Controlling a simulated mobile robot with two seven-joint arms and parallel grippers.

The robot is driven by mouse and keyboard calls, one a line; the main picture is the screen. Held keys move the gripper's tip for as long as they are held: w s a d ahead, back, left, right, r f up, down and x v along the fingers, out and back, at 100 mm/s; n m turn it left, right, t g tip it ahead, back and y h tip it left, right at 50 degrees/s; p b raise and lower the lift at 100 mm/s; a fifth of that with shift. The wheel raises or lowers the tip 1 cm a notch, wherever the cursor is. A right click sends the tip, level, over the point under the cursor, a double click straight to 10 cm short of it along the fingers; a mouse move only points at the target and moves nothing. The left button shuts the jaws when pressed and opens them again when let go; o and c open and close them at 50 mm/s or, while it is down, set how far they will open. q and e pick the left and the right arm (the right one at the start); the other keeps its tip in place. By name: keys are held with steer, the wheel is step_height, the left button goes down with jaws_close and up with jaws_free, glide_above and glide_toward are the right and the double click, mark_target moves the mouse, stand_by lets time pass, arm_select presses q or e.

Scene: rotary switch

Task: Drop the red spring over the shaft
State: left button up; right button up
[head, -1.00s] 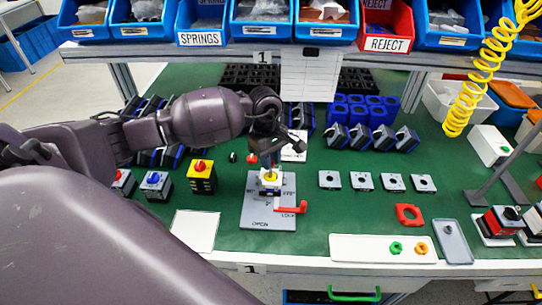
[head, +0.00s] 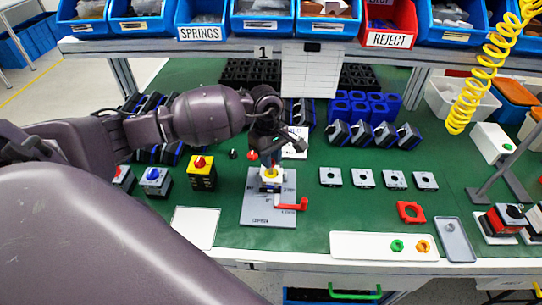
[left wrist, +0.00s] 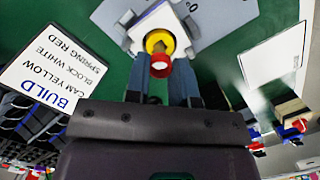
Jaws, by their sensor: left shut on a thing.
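My left gripper (head: 270,162) points down over the grey fixture plate (head: 258,217). In the left wrist view its fingertips (left wrist: 160,80) are shut on the red spring (left wrist: 160,66), a small red ring. A yellow cam (left wrist: 159,38) sits on a white block (left wrist: 172,22) just beyond the spring. The yellow cam also shows in the head view (head: 269,173), below my fingers. A greyish-brown piece in the cam's opening may be the shaft. I cannot tell whether the spring is around it or above it. My right gripper is not in view.
A red lever (head: 292,206) lies on the plate's right side. A build card (left wrist: 52,72) stands close to the gripper. Finished-looking switches (head: 202,173) are to the left, and several grey plates (head: 362,178) to the right. A white tray (head: 355,246) lies in front.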

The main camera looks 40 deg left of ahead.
arm_select(q)
steer(key=shift+f, duration=0.5)
steer(key=shift+f+b, duration=0.2)
steer(key=shift+b, duration=0.2)
steer(key=o, duration=1)
